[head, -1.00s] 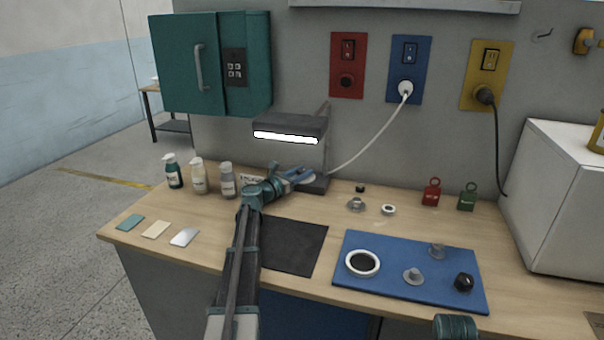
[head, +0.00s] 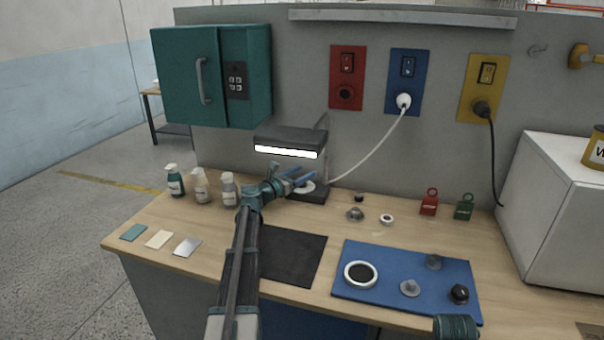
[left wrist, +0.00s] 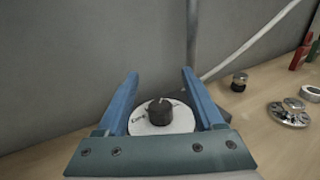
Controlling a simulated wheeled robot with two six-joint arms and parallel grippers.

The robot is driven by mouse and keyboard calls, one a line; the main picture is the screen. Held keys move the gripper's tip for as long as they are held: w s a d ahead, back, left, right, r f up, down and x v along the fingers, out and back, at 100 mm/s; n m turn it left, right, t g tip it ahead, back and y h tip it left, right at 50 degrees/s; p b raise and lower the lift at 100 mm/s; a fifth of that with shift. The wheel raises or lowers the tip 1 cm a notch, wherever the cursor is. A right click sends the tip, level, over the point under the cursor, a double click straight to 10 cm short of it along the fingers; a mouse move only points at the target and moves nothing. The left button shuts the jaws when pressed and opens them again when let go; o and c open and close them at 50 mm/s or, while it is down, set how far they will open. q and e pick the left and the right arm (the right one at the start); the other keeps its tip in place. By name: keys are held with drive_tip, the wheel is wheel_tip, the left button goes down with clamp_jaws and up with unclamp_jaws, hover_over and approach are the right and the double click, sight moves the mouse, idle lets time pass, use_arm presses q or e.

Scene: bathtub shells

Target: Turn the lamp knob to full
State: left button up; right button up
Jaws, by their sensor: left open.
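The desk lamp (head: 291,140) stands at the back of the bench, its light bar glowing white, with a dark base (head: 318,194) below. In the left wrist view a black round knob (left wrist: 160,111) sits on a white dial disc (left wrist: 150,126) with small markings that are too small to read. My left gripper (head: 302,179) is at the lamp base. In the left wrist view the blue fingers of my left gripper (left wrist: 160,76) are spread apart, with the knob in view between them and no visible contact.
Several bottles (head: 229,189) stand left of my left gripper. A white cable (head: 368,150) runs from the blue socket panel (head: 408,70) down behind the lamp. Small metal parts (head: 355,214) lie to the right. A dark mat (head: 290,257) and a blue mat (head: 405,291) lie in front.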

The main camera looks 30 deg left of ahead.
sight(300, 189)
use_arm(q)
drive_tip(key=s+d+r+p, duration=0.1)
drive_tip(key=s+d, duration=0.7)
drive_tip(key=s, duration=0.5)
drive_tip(key=shift+s+r, duration=0.1)
drive_tip(key=shift+f, duration=0.25)
drive_tip(key=a+f+n+y+b, duration=0.1)
drive_tip(key=y, duration=0.1)
drive_tip(key=s+a+f+n+y+b, duration=0.1)
drive_tip(key=f+n+y+b, duration=0.1)
drive_tip(key=y, duration=0.1)
drive_tip(key=s+a+f+n+y+b, duration=0.1)
drive_tip(key=a+n+y+b, duration=0.1)
drive_tip(key=shift+f+y, duration=0.35)
drive_tip(key=shift+y, duration=0.05)
drive_tip(key=shift+a, duration=0.15)
drive_tip(key=shift+w+a+r, duration=0.1)
drive_tip(key=shift+w+a, duration=0.05)
drive_tip(key=shift+w, duration=0.15)
drive_tip(key=x, duration=1.3)
drive_tip(key=shift+w+a, duration=0.1)
drive_tip(key=shift+w, duration=0.05)
